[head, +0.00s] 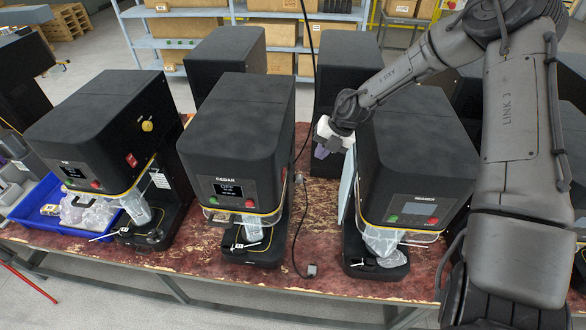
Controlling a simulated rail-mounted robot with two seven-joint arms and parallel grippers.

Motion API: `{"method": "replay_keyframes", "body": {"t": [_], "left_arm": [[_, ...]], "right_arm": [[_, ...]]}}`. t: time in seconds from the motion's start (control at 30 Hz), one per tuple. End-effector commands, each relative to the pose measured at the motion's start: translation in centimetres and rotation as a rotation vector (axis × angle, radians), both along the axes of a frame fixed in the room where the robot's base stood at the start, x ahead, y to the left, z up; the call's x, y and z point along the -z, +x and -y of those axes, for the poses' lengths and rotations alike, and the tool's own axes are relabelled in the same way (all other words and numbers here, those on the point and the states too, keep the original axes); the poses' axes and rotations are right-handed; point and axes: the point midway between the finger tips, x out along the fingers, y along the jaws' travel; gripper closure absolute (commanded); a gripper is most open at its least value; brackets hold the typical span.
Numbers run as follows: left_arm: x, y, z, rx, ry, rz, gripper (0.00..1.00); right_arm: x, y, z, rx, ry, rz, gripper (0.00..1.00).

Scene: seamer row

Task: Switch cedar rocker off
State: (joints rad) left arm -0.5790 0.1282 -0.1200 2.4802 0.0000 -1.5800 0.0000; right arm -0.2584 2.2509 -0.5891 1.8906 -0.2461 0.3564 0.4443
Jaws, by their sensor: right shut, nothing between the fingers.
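The cedar machine (235,130) is a black seamer in the middle of the row, with the label CEDAR on its front. Its small screen (227,189) appears to read OFF. A red button (249,203) sits below the screen. My right gripper (320,152) is shut and empty. It hangs in the gap to the right of the cedar machine, apart from it, close to the neighbouring machine. My left gripper is not in view.
A black machine (105,120) at left has a red rocker (131,160) and yellow knob (147,126) on its side. Another machine (415,150) stands right, partly behind my arm. A black cable (294,240) lies on the worn red table (325,225). A blue tray (45,220) stands left.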

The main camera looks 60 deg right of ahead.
Motion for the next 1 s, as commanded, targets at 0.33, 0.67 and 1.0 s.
{"method": "replay_keyframes", "body": {"t": [0.33,0.67,1.0], "left_arm": [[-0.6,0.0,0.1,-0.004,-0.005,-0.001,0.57],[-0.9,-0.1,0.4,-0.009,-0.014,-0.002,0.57],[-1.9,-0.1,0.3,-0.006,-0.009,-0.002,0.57]], "right_arm": [[4.1,1.6,-0.7,0.001,0.002,-0.004,1.00],[8.2,3.3,-1.4,0.001,0.001,-0.003,1.00],[8.3,6.3,-2.6,0.000,-0.002,0.000,1.00]]}}
